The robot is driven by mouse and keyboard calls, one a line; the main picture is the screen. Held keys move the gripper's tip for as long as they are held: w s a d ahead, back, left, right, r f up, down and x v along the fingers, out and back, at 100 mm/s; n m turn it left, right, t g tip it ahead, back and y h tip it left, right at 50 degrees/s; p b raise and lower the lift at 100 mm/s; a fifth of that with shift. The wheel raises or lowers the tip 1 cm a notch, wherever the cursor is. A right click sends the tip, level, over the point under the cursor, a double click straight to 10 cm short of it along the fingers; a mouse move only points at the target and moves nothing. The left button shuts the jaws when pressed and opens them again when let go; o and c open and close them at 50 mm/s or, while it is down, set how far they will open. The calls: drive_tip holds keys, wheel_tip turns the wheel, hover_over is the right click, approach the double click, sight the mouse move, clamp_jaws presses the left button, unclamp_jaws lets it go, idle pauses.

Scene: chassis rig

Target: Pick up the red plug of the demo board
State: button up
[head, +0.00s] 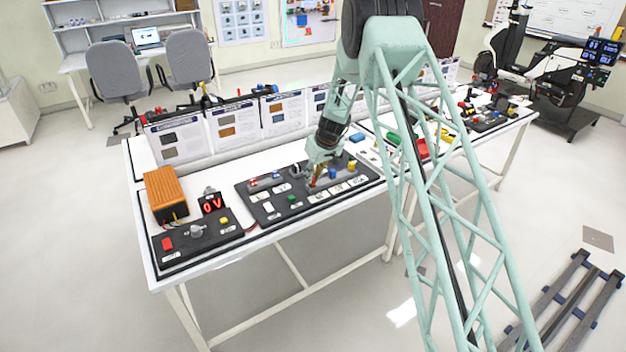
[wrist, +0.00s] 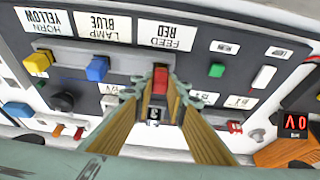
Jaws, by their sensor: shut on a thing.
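The red plug (wrist: 160,80) is between the two fingers of my gripper (wrist: 159,90) in the wrist view, below the "FEED RED" label (wrist: 164,34). My gripper is shut on it. The dark demo board (wrist: 215,47) lies beneath. In the head view my gripper (head: 314,180) is down over the demo board (head: 247,190), and the red plug is mostly hidden there. I cannot tell whether the plug touches the board. The blue plug (wrist: 97,68) and the yellow plug (wrist: 38,62) stand in a row to the left in the wrist view.
A green button (wrist: 217,69) and a white switch (wrist: 263,77) are to the right on the board in the wrist view. In the head view, an orange box (head: 166,193), a red "0V" display (head: 212,203) and a control panel stand left. Information cards line the table's back.

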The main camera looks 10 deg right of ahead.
drive_tip(key=shift+s+r, duration=0.1)
drive_tip(key=shift+r, duration=1.2)
drive_tip(key=s+a+r+b, duration=0.1)
drive_tip(key=s+b, duration=0.3)
drive_tip(key=s, duration=1.1)
drive_tip(key=shift+s+a+r, duration=0.2)
drive_tip(key=shift+s+a, duration=0.15)
